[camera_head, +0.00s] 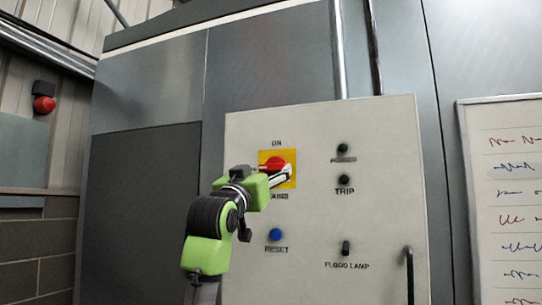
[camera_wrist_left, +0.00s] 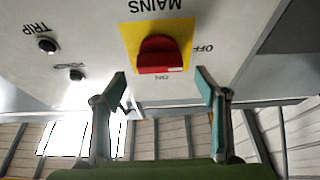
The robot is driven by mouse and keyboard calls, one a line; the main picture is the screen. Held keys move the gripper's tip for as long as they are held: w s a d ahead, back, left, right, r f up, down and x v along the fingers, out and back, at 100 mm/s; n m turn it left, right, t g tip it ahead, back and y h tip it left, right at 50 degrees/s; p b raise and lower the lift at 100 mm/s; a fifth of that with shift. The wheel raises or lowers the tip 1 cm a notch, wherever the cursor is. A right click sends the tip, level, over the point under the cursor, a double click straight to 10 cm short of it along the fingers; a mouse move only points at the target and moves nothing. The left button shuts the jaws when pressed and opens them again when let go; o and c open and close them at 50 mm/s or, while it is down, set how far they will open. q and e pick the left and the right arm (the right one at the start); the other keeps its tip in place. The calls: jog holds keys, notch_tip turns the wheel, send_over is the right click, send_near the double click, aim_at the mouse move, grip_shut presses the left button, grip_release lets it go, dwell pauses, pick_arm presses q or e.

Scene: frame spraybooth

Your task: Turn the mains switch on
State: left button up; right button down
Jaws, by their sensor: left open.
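The mains switch (camera_head: 273,163) is a red rotary handle on a yellow plate (camera_head: 292,157), on the pale panel's upper left. In the left wrist view the red handle (camera_wrist_left: 160,56) shows upside down. Its bar looks about level, with "ON" and "OFF" marked around it. In the left wrist view the left gripper (camera_wrist_left: 162,80) is open and empty. The handle shows between and beyond its fingertips, with no clear contact. My right gripper is not in view.
The panel (camera_head: 300,280) also bears a blue reset button (camera_head: 276,234), a trip button (camera_head: 344,180), a dark button (camera_head: 343,148) above it and a flood lamp switch (camera_head: 346,247). A dark vertical handle (camera_head: 409,275) stands at its right edge. A whiteboard (camera_head: 510,115) is further right.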

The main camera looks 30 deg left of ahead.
aim_at(271, 167)
pick_arm(q)
jog(key=p+x, duration=0.2)
jog(key=x, duration=0.2)
jog(key=shift+w, duration=0.15)
jog(key=c, duration=1.1)
